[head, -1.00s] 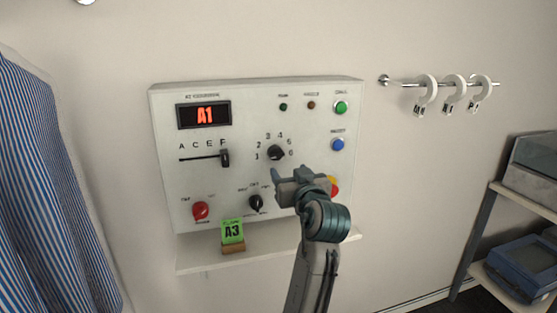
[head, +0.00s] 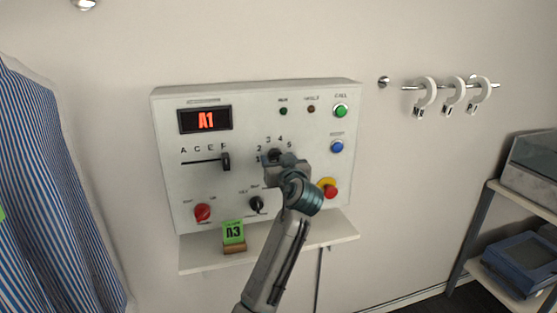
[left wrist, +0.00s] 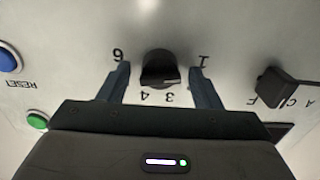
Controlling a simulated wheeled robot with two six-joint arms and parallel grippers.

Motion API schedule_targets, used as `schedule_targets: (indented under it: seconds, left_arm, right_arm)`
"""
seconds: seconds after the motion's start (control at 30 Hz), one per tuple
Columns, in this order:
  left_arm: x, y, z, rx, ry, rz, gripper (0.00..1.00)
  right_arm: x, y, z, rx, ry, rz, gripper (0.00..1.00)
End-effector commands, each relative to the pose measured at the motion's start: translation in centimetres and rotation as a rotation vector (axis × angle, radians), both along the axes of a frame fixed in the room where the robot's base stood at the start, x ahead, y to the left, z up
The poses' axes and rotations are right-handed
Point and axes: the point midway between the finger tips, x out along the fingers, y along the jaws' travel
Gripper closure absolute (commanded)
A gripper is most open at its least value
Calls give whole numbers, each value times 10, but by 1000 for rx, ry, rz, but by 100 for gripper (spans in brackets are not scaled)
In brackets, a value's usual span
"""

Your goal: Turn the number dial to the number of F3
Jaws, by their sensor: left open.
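The number dial (head: 274,154) is a black knob on a white control panel (head: 250,110), mostly covered by my left gripper in the head view. My left gripper (head: 276,163) is open in front of it. In the left wrist view, which is upside down, the dial (left wrist: 158,70) sits between the two spread fingers of the gripper (left wrist: 163,80), with a gap on each side. A pale mark shows on the dial's edge nearest the gripper; its exact number is unclear. The letter slider (head: 226,161) is at F. My right gripper is out of view.
A green card (head: 233,232) reading A3 stands on the shelf (head: 325,233) below the panel. A red knob (head: 202,213), a black knob (head: 256,204), a red stop button (head: 329,190) and blue button (head: 337,146) surround the dial. A striped shirt (head: 50,190) hangs at left.

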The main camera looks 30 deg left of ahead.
Motion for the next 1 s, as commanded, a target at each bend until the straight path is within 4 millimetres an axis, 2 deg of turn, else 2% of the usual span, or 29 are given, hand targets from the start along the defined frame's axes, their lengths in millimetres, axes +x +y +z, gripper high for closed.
schedule_targets:
  seconds: [0.07, 0.3, 0.67, 1.0]
  left_arm:
    - [0, 0, 0, 0, 0, 0, 42]
    - [0, 0, 0, 0, 0, 0, 85]
    - [0, 0, 1, 35, 42, 0, 84]
    - [0, -1, 2, 194, 229, -1, 84]
  right_arm:
    - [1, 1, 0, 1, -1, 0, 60]
    - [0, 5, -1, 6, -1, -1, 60]
    - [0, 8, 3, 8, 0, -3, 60]
    - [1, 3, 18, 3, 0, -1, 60]
